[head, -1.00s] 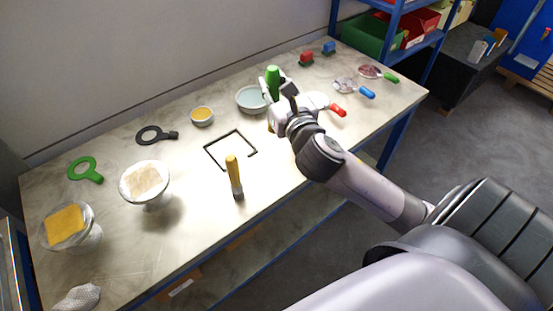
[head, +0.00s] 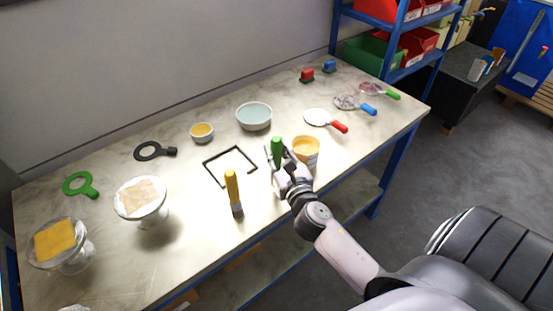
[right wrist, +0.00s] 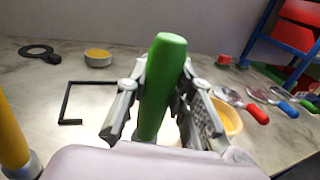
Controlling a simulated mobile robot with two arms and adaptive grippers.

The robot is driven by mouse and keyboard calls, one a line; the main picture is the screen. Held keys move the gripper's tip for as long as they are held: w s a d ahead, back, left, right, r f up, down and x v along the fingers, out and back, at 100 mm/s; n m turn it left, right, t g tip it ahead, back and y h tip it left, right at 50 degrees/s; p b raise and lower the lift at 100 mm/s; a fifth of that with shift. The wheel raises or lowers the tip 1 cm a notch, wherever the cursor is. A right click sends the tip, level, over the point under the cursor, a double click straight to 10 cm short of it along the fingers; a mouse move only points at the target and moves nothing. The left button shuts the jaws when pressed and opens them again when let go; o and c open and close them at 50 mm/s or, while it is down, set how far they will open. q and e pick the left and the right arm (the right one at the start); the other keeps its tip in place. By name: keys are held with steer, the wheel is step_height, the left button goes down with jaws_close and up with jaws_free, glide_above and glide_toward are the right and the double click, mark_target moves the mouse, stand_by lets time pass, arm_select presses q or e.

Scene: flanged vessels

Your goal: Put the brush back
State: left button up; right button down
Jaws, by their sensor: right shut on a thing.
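The upright green handle (head: 277,152), which looks like the brush's, is between the fingers of my right gripper (head: 277,160). In the right wrist view the fingers close on both sides of the green handle (right wrist: 163,85). Its lower end is hidden, so I cannot tell whether it touches the table. It is right of the black square outline (head: 207,169) on the table and just left of a yellow-filled cup (head: 305,150). A yellow-handled tool (head: 232,188) stands upright in front of the outline. My left gripper is not in view.
A pale bowl (head: 254,117) and a small yellow-filled bowl (head: 202,132) stand behind the outline. A red-handled disc (head: 320,118) lies to the right. Two flanged glass vessels (head: 141,197) (head: 75,258) stand at left. The area inside the outline is bare.

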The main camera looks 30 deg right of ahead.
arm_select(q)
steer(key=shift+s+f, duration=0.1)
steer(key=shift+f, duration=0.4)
arm_select(e)
steer(key=shift+f, duration=1.15)
steer(key=shift+f+b, duration=0.1)
steer(key=shift+b, duration=0.2)
steer(key=c, duration=1.4)
jaws_free()
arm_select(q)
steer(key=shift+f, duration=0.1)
